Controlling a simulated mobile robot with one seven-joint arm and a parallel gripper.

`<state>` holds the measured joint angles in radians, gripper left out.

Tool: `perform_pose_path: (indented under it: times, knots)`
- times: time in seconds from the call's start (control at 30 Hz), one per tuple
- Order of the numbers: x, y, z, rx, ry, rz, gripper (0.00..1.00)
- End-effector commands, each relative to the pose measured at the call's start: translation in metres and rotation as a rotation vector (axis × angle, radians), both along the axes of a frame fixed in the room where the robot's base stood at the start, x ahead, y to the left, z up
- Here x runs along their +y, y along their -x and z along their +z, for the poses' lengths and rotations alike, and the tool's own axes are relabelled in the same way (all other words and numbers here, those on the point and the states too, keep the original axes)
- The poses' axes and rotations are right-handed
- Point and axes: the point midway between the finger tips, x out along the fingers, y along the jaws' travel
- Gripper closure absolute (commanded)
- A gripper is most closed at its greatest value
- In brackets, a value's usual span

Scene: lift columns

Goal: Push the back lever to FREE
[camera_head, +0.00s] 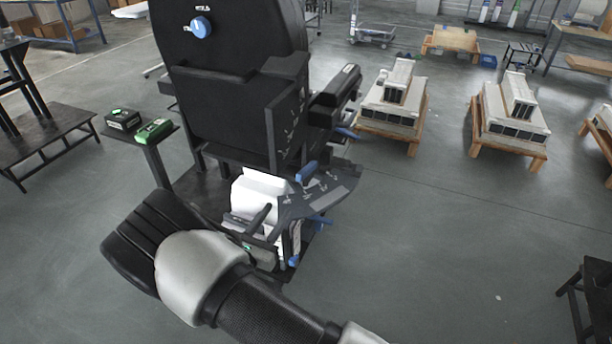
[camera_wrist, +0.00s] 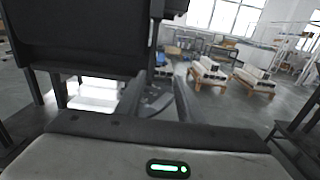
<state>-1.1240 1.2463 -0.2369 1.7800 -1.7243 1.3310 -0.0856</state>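A tall black column unit (camera_head: 235,90) has a blue round knob (camera_head: 201,27) near its top, with white lettering too small to read. A dark sloping panel (camera_head: 320,195) with white markings is low on its right side. A blue handle (camera_head: 306,171) stands at the panel's upper edge, another blue lever (camera_head: 346,132) is farther back, and a blue piece (camera_head: 320,220) shows at the panel's lower edge. I cannot tell which is the back lever or its setting. My gripper (camera_head: 276,222) is low before the unit, left of the panel; in the wrist view (camera_wrist: 158,82) its fingers are apart and empty.
A white block (camera_head: 255,190) sits low in the unit, behind my gripper. A post at left carries a green box (camera_head: 154,130) and a black box (camera_head: 123,119). White machines on wooden pallets (camera_head: 392,125) stand at back right.

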Motion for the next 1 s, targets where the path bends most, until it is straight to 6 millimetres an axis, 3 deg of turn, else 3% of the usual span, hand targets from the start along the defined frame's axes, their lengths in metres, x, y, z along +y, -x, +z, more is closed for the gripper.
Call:
perform_pose_path:
  times: [0.17, 0.7, 1.0]
  knots:
    - [-0.008, -0.020, 0.000, 0.000, 0.000, -0.002, 0.66]
    - [-0.048, -0.127, -0.001, 0.000, -0.002, -0.005, 0.66]
    - [-0.059, -0.159, 0.000, 0.001, -0.001, -0.003, 0.66]
